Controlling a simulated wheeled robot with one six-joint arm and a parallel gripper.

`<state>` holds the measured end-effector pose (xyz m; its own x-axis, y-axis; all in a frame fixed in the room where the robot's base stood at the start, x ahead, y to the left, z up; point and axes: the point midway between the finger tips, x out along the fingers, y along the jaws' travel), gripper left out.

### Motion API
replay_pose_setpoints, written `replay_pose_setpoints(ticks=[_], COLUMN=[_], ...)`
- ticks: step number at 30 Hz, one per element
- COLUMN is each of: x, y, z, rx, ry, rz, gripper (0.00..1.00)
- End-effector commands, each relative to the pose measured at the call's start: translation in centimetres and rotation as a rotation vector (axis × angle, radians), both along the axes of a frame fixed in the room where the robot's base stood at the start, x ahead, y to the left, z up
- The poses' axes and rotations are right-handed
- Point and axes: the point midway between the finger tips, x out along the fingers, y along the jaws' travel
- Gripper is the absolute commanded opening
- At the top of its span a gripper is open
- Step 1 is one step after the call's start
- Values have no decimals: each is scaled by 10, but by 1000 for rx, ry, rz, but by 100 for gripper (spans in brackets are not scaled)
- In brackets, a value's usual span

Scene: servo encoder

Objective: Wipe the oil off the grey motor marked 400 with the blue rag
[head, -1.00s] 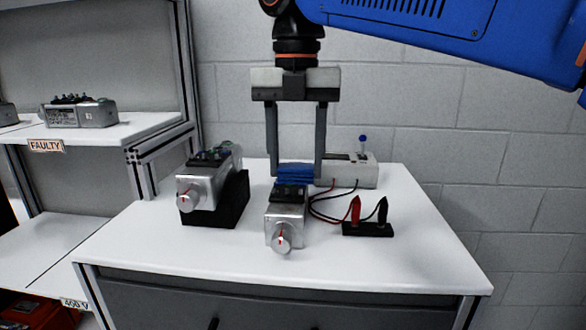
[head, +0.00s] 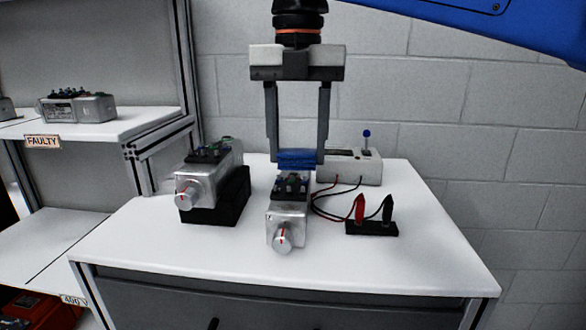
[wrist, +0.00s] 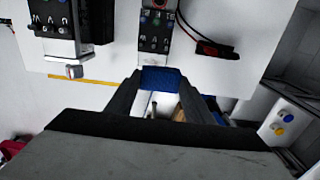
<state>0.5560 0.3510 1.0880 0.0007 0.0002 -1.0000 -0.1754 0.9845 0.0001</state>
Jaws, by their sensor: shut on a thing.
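My gripper (head: 297,157) is shut on the blue rag (head: 296,161), a folded pad between its two fingertips. The rag also shows between the fingers in the wrist view (wrist: 162,79). It is above the rear end of a grey motor (head: 287,224) in the middle of the table; I cannot tell whether they touch. That motor has a round front knob with a red mark and a dark terminal block with coloured studs on top. A second grey motor (head: 204,183) rests tilted on a black block at left. I cannot read a 400 marking or make out oil on either.
A white meter box (head: 352,168) with a blue-topped post stands behind at right. Red and black leads run towards a black clip holder (head: 371,228). A shelf (head: 95,136) labelled FAULTY holds another grey motor (head: 76,107). The table (head: 420,262) is clear at front right.

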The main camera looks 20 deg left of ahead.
Motion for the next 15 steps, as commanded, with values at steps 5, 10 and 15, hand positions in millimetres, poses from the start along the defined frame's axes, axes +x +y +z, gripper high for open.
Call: replay_pose_setpoints(ticks=[5, 10, 15], x=[-2, -4, -5], y=[5, 10, 15], z=[-12, -27, -39], rx=[-1, -1, 0], ry=[1, 1, 1], rz=[2, 1, 0], gripper=[15, 15, 15])
